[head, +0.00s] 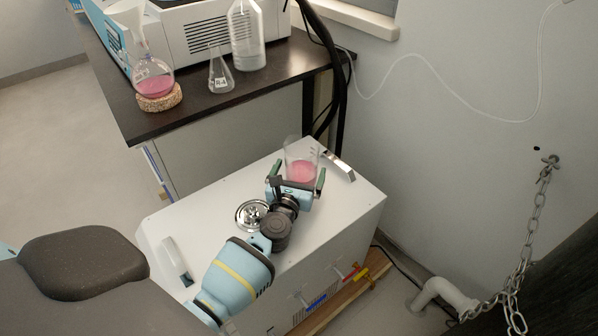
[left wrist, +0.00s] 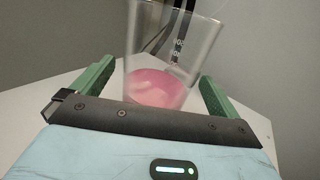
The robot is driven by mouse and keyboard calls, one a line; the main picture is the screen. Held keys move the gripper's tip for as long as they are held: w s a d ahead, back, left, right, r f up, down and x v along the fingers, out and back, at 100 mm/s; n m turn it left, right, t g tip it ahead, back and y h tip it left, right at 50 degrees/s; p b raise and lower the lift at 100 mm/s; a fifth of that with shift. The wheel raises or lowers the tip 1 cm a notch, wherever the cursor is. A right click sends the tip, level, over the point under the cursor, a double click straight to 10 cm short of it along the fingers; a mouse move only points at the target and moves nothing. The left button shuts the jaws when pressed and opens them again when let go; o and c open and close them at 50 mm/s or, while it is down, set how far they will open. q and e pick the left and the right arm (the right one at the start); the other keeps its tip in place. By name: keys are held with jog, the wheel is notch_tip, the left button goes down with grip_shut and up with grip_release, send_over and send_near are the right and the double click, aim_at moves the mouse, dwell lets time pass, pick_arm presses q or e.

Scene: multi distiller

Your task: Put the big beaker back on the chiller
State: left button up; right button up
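The big beaker (head: 301,162) is clear glass with pink liquid in it. It appears to stand upright on the white top of the chiller (head: 340,200), near the back edge. My left gripper (head: 298,173) is at the beaker's near side, its green fingers spread wide. In the left wrist view the beaker (left wrist: 160,70) shows between and beyond the fingertips of the gripper (left wrist: 160,72), with a gap visible on each side. The beaker's lower edge is partly hidden by the gripper body. My right gripper is not in view.
A metal handle (head: 338,165) lies right of the beaker, and a round metal fitting (head: 251,214) left of the wrist. A dark table (head: 190,110) behind holds a pink-filled round flask (head: 153,78), a conical flask (head: 220,72) and a bottle (head: 246,38). A chain (head: 535,220) hangs at right.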

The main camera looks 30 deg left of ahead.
pick_arm(q)
jog(key=shift+r, duration=0.15)
jog(key=shift+s+r, duration=0.1)
jog(key=p+v, duration=0.1)
jog(key=v, duration=1)
jog(key=shift+s+d+p, duration=0.15)
jog(key=shift+s+p, duration=0.15)
jog(key=shift+s, duration=0.1)
